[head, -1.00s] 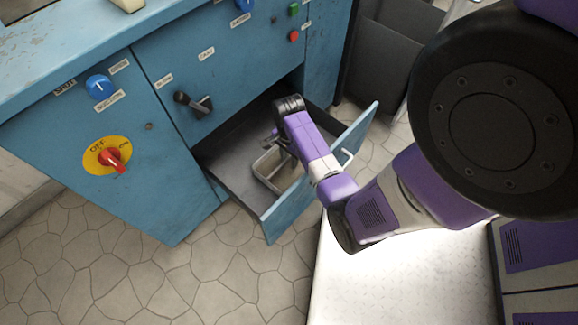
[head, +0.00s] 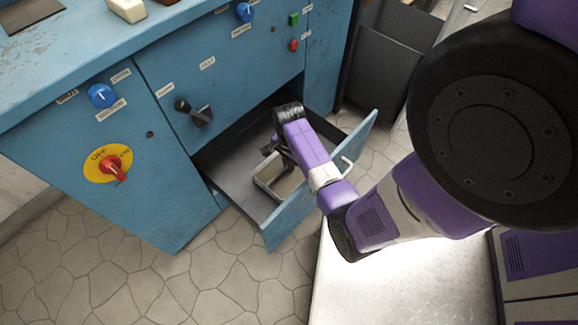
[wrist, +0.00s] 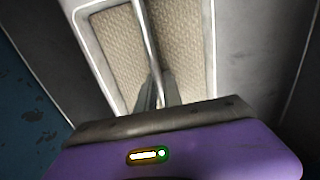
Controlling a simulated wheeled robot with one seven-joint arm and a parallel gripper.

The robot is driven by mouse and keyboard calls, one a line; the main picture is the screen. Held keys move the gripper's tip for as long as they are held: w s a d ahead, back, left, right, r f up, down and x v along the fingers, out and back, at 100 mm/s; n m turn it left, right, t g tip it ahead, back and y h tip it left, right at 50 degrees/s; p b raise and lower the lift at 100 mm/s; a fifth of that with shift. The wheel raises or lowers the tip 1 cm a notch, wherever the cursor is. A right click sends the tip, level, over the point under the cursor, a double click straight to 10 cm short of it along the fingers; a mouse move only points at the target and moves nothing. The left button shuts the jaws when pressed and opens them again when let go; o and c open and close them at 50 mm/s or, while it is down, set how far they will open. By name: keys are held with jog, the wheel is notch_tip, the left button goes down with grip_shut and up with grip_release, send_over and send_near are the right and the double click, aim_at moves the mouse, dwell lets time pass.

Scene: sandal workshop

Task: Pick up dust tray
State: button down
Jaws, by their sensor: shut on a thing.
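The dust tray (head: 264,188) is a small pale rectangular tray with a tan, textured floor. It is inside the open drawer of the blue machine. In the wrist view its light rim frames the tan floor (wrist: 112,45), and a thin pale bar (wrist: 147,40) runs across the middle. My gripper (head: 281,153) reaches down over the tray from the right. In the wrist view the dark fingers (wrist: 153,95) are shut on the bar of the tray. My wrist hides part of the tray, and I cannot tell whether it is clear of the drawer floor.
The open drawer (head: 228,168) surrounds the tray with dark walls and a blue front panel (head: 290,216). A dark lever (head: 195,112) sticks out above the drawer. A dark bin (head: 385,70) stands at the right. Tiled floor (head: 150,285) is free in front.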

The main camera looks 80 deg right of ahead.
notch_tip(320, 180, up, 19)
jog(key=p, duration=0.7)
jog(key=shift+r+p, duration=0.15)
jog(key=shift+p, duration=0.25)
